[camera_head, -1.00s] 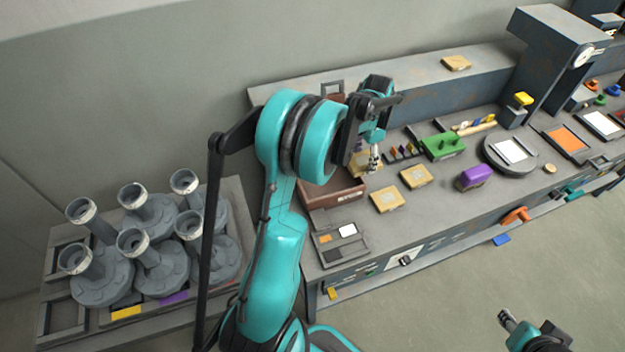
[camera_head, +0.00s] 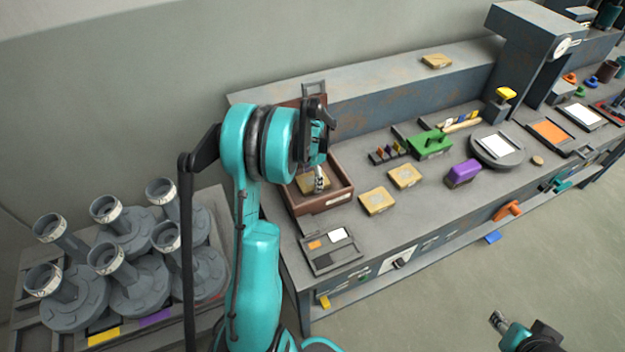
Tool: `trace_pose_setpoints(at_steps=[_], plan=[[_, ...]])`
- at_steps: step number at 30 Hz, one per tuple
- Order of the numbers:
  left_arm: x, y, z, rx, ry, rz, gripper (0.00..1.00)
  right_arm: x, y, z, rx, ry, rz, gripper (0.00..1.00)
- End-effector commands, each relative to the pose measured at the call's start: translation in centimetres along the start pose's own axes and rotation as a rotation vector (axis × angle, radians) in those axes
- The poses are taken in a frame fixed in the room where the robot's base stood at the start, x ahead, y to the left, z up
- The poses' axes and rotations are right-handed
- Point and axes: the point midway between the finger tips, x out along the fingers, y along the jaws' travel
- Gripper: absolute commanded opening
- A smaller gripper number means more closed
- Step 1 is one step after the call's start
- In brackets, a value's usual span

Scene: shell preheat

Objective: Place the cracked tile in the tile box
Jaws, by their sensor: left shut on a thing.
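The tile box (camera_head: 327,204) is a brown open box with a raised lid at the left end of the bench, partly hidden by my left arm. My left gripper (camera_head: 319,184) points down over the box, shut on a tan tile (camera_head: 308,187). The tile is within the box outline; whether it touches the floor of the box I cannot tell. Any crack is too small to see. Two similar tan tiles, a front one (camera_head: 378,200) and a rear one (camera_head: 405,176), lie on the bench right of the box. My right gripper (camera_head: 497,319) is low at the right, away from the bench.
Another tan tile (camera_head: 437,61) lies on the back ledge. A grey tray (camera_head: 331,252) sits in front of the box. A green block (camera_head: 430,144), a purple block (camera_head: 462,174) and a round plate (camera_head: 497,150) stand farther right. Several grey flanged tubes (camera_head: 137,283) stand at left.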

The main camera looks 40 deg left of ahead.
Motion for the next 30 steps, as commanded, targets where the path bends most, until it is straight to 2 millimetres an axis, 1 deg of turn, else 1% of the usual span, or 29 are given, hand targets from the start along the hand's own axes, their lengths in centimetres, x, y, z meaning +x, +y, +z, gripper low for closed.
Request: trace_pose_setpoints(at_steps=[6, 10, 11, 12, 13, 22, 24, 26, 29, 30], plan=[[-0.1, 0.0, 0.0, 0.0, 0.0, 0.0, 0.27, -0.1, 0.0, -0.1, 0.0, 0.0, 0.0, 0.4], [0.4, 0.0, 0.0, 0.0, 0.0, 0.0, 0.27, 0.2, 0.0, 0.2, 0.0, 0.0, 0.0, 0.4], [0.3, 0.0, 0.0, 0.0, 0.0, 0.0, 0.72, 0.2, 0.0, 0.1, 0.0, 0.0, 0.0, 0.4], [0.3, 0.0, 0.0, 0.0, 0.0, 0.0, 0.82, 0.2, 0.0, 0.1, 0.0, 0.0, 0.0, 0.4], [0.2, 0.0, 0.0, 0.0, 0.0, 0.0, 0.87, 0.2, 0.0, 0.1, 0.0, 0.0, 0.0, 0.4], [0.2, 0.0, 0.0, 0.0, 0.0, 0.0, 0.87, 0.1, 0.0, 0.1, 0.0, 0.0, 0.0, 0.4], [-0.1, 0.0, 0.0, 0.0, 0.0, 0.0, 0.87, -0.1, 0.0, -0.1, 0.0, 0.0, 0.0, 0.4], [-0.7, 0.0, 0.0, 0.0, 0.0, 0.0, 0.87, -0.3, 0.0, -0.2, 0.0, 0.0, 0.0, 0.4], [-2.4, 0.0, 0.0, 0.0, 0.0, 0.0, 0.87, -0.8, 0.0, -0.6, 0.0, 0.0, 0.0, 0.4], [-3.2, 0.0, 0.0, 0.0, 0.0, 0.0, 0.87, -1.0, 0.0, -0.7, 0.0, 0.0, 0.0, 0.4]])
